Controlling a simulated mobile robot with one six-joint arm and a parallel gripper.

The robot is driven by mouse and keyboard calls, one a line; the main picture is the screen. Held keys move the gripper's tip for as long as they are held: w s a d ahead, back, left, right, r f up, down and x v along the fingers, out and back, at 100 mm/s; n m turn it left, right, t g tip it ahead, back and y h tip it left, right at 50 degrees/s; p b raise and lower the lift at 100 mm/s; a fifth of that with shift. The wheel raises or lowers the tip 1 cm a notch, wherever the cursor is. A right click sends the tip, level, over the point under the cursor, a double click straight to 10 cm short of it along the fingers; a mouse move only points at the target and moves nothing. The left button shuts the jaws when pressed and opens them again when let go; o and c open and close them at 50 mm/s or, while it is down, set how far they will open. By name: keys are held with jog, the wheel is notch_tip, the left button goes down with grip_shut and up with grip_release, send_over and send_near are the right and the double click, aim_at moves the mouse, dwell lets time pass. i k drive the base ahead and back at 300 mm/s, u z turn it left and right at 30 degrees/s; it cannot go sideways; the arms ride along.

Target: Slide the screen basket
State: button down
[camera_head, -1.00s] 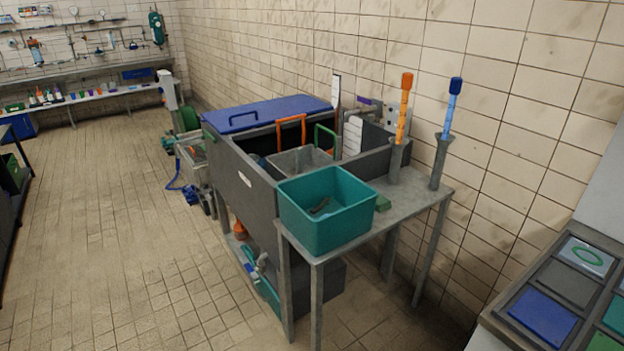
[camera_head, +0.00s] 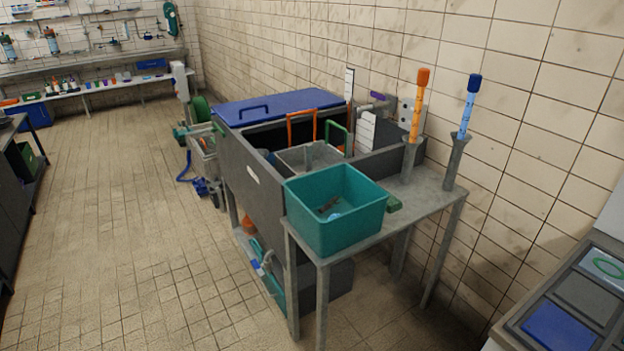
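A grey basket (camera_head: 309,157) sits inside the dark grey tank (camera_head: 250,180), behind the teal bin. It looks like the screen basket, but I cannot be sure. An orange handle frame (camera_head: 301,127) and a green handle frame (camera_head: 339,134) stand up close beside it. The basket's lower part is hidden by the tank wall and the teal bin. A blue lid (camera_head: 275,109) with a handle covers the far part of the tank. My gripper is not in view.
A teal bin (camera_head: 335,211) with small items stands on a grey side table (camera_head: 423,197). Orange (camera_head: 419,100) and blue (camera_head: 468,105) handled tools stand in holders there. A panelled bench (camera_head: 583,297) is at the lower right. The tiled floor (camera_head: 130,230) at left is clear.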

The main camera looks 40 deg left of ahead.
aim_at(291, 162)
jog(key=z, duration=0.1)
jog(key=k, duration=1.3)
jog(key=u, duration=1.3)
jog(key=i, duration=1.05)
jog(key=z, duration=0.05)
